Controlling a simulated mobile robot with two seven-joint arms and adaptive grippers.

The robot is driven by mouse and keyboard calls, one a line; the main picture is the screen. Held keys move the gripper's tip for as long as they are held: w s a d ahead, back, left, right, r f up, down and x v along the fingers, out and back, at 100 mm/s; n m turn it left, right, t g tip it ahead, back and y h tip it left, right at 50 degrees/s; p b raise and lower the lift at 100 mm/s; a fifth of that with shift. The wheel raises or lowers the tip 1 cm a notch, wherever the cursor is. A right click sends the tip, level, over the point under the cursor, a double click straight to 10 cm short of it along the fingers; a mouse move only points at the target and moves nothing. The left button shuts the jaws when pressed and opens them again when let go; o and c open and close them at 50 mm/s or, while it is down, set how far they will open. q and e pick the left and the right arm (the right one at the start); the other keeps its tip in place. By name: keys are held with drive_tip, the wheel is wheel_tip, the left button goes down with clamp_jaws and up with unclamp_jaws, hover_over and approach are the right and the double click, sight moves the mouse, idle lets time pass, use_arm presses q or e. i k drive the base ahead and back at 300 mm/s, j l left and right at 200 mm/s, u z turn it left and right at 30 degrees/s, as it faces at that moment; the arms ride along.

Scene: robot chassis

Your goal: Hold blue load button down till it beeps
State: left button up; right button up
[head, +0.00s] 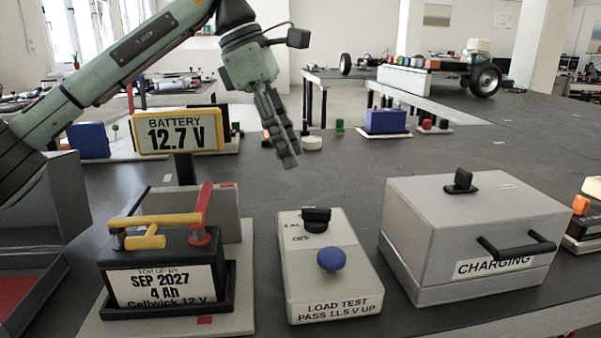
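The blue load button (331,259) is a round knob on top of the light grey load test box (345,285). The box's label reads "LOAD TEST PASS 11.5 V UP". A black rotary knob (316,219) sits behind the button. My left gripper (288,162) points down above and behind the box, clear of the button. Its fingers look shut together, with nothing between them. A black battery (160,262) stands in a tray to the left, with a yellow and a red lead piece on top. The battery display (180,131) reads 12.7 V. My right gripper is not in view.
A grey box labelled "CHARGING" (470,232), with a black handle, stands to the right of the load test box. An open grey bin (35,290) is at the left. The dark table is clear behind the load test box. Blue blocks and small parts lie farther back.

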sight(331, 258)
drive_tip(key=k, duration=1.5)
